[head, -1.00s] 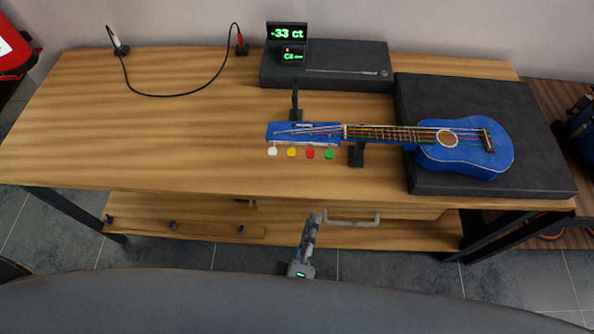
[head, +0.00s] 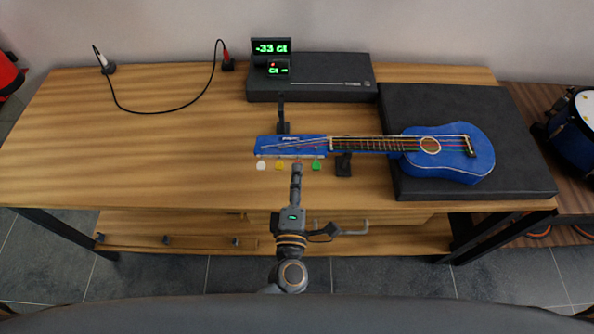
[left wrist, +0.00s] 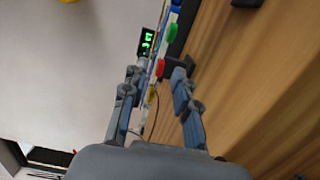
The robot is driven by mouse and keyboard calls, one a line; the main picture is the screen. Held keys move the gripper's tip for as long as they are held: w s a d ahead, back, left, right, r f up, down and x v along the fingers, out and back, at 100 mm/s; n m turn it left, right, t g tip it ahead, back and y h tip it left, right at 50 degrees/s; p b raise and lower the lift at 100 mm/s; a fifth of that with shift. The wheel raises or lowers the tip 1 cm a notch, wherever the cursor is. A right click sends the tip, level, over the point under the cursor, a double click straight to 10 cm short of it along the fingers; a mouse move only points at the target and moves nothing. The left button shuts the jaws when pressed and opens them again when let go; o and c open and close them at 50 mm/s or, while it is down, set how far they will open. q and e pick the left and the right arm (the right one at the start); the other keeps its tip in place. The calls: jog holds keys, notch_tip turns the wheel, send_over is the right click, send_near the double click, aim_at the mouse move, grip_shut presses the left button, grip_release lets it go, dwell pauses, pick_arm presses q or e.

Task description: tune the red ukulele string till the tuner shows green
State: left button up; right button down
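The blue ukulele (head: 447,152) lies face up, its body on a dark pad and its neck pointing left. White, yellow (head: 279,165), red and green (head: 316,165) tuner pegs line the near edge of its headstock (head: 290,146). My left gripper (head: 296,167) is at the red peg and hides most of it in the head view. In the left wrist view the fingers (left wrist: 158,88) are open, and the red peg (left wrist: 160,68) shows between them; contact cannot be told. The tuner display (head: 271,47) reads -33 ct in green. My right gripper is not in view.
A black box (head: 330,78) stands behind the headstock, beside the displays. A smaller display (head: 279,68) sits below the large one. Dark supports (head: 343,165) stand near the neck. A black cable (head: 150,110) lies at the back left. The table's left part is clear.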

pick_arm(q)
jog(key=shift+w, duration=0.55)
grip_shut()
jog(key=shift+d+f+n+b, duration=0.1)
jog(key=shift+f+n+b, duration=0.15)
jog(key=shift+n+b, duration=1.05)
jog(key=shift+r+n+b, duration=0.15)
jog(key=shift+n+b, duration=1)
jog(key=shift+n, duration=0.95)
